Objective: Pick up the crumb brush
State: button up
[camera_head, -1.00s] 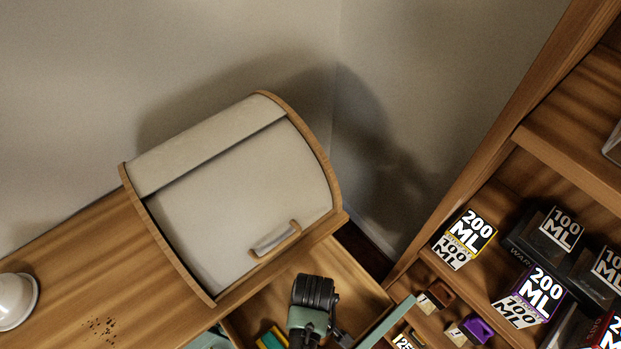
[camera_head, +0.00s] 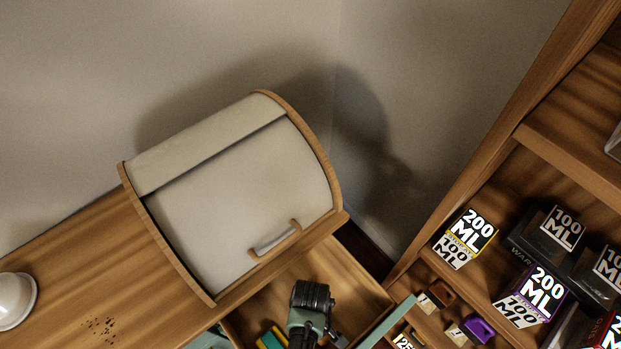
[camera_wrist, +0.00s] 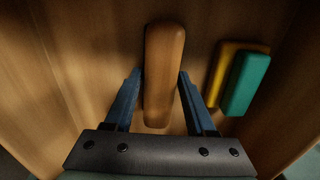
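A brown, rounded wooden block, seemingly the crumb brush (camera_wrist: 164,70), lies in the open wooden drawer in the wrist view. No bristles show. My gripper (camera_wrist: 159,77) is open, with one blue finger on each side of the block. The left finger is very close to its side; a small gap shows at the right finger. I cannot tell whether either touches. In the head view my dark wrist stands over the drawer, and the fingers and block are hidden.
A yellow and green sponge (camera_wrist: 246,80) lies right of the block; it also shows in the head view (camera_head: 272,340). A bread box (camera_head: 240,190) stands on the counter above the drawer (camera_head: 325,268). Shelves with labelled boxes (camera_head: 531,296) are at the right. Dark crumbs (camera_head: 101,327) lie on the counter.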

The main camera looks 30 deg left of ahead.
grip_shut()
jog(key=shift+r, duration=0.15)
notch_tip(320, 180, up, 10)
jog(key=shift+f+p, duration=0.1)
jog(key=shift+p, duration=0.5)
